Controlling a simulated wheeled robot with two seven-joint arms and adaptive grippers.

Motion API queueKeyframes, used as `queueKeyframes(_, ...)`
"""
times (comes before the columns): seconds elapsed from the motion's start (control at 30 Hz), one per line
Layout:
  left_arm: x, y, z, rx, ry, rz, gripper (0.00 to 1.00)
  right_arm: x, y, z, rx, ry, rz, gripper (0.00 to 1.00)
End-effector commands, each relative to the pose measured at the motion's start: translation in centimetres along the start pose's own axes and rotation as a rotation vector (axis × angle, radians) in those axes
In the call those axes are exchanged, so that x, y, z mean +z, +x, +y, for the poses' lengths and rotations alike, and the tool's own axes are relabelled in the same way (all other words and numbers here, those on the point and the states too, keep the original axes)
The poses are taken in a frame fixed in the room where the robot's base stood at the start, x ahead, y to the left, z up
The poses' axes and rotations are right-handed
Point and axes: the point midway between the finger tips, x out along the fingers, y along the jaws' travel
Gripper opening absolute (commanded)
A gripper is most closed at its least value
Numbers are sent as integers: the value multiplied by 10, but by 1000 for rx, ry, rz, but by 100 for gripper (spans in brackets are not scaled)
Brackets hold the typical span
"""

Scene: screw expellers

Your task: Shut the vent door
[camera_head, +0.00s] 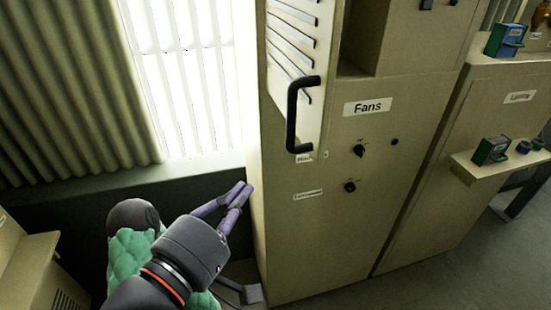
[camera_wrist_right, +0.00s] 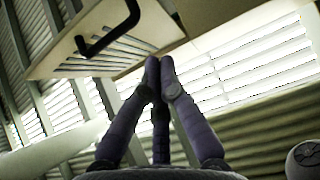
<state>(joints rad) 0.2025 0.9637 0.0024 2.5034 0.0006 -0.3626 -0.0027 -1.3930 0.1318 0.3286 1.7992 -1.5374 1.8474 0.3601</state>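The vent door (camera_head: 296,62) is a beige panel with dark slanted slats and a black bar handle (camera_head: 291,115). It stands open at an angle on the cabinet marked "Fans", with a recess (camera_head: 356,38) showing to its right. In the right wrist view the slatted door (camera_wrist_right: 125,50) and its handle (camera_wrist_right: 107,35) are at upper left, beyond the fingertips. My right gripper (camera_head: 243,192) is left of the cabinet's edge, lower than the handle. Its purple fingers (camera_wrist_right: 159,62) are together and empty, with no clear contact with the door. My left gripper is not seen.
The cabinet front (camera_head: 330,235) has knobs below the door. A second cabinet (camera_head: 440,170) with a small shelf stands to the right. A bright slatted window (camera_head: 190,80) and corrugated wall (camera_head: 65,90) are behind at left. Grey floor (camera_head: 470,250) is clear at lower right.

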Motion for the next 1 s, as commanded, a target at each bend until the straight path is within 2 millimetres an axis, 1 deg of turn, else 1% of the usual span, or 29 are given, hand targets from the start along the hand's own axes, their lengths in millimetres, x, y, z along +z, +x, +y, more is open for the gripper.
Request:
queueKeyframes(0.17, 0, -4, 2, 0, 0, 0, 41, 1, 22, 0, -3, -3, -5, 0)
queueKeyframes(0.6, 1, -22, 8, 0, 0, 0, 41, 2, 103, -1, -5, -5, -6, 0)
queueKeyframes(0.7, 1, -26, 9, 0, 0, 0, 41, 14, 112, 0, -4, -3, -4, 0)
queueKeyframes(0.8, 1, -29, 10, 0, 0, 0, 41, 22, 119, -1, -4, -4, -3, 0)
queueKeyframes(1.0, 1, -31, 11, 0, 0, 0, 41, 28, 126, -2, -3, -3, -1, 0)
